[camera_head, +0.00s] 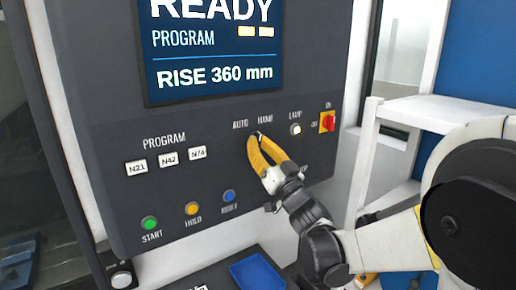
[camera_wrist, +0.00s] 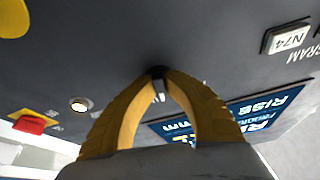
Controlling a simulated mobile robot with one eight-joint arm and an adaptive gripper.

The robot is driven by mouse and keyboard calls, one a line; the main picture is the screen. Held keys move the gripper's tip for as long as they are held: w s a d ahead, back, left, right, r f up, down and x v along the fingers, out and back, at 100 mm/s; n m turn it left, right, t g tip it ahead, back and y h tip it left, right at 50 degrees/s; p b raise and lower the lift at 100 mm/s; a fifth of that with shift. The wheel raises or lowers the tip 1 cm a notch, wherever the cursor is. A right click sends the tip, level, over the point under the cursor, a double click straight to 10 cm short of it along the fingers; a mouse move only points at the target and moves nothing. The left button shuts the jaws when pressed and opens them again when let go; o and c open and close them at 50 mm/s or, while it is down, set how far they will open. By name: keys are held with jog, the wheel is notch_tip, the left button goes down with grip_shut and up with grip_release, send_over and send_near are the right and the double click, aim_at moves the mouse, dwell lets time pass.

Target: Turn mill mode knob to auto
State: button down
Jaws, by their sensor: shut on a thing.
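The mill mode knob (camera_wrist: 159,88) is small and dark with a pale mark, and it sits on the dark control panel (camera_head: 110,205). My gripper (camera_head: 257,139) has yellow fingers and is shut on the knob, with its fingertips at the panel face. In the wrist view my gripper (camera_wrist: 159,73) closes around the knob from both sides. In the head view the fingers hide most of the knob. The AUTO label (camera_head: 240,125) and the HAND label (camera_head: 265,120) stand just above it. Which label the knob points to I cannot tell.
A lit lamp button (camera_head: 295,129) and a red switch on a yellow plate (camera_head: 327,121) are to the right. White program buttons (camera_head: 168,159) and green, yellow and blue buttons (camera_head: 192,208) are to the left. A screen (camera_head: 215,45) reading READY is above. A white shelf (camera_head: 440,108) stands at right.

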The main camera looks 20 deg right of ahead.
jog(key=n+y, duration=0.1)
jog(key=n, duration=0.1)
jog(key=n+y+b, duration=0.1)
jog(key=n+y, duration=0.1)
jog(key=n, duration=0.1)
jog(key=shift+w+d+g, duration=0.1)
jog(key=shift+d+g, duration=0.05)
jog(key=shift+g, duration=0.25)
jog(key=n+g+y, duration=0.1)
jog(key=n, duration=0.2)
jog(key=n+y, duration=0.1)
jog(key=n, duration=0.2)
jog(key=shift+r+g+y, duration=0.1)
jog(key=shift+g+y, duration=0.2)
jog(key=shift+g, duration=0.1)
jog(key=shift+n, duration=0.6)
jog(key=c, duration=1.4)
grip_release()
jog(key=shift+c, duration=0.2)
jog(key=shift+w, duration=0.1)
jog(key=v, duration=1.2)
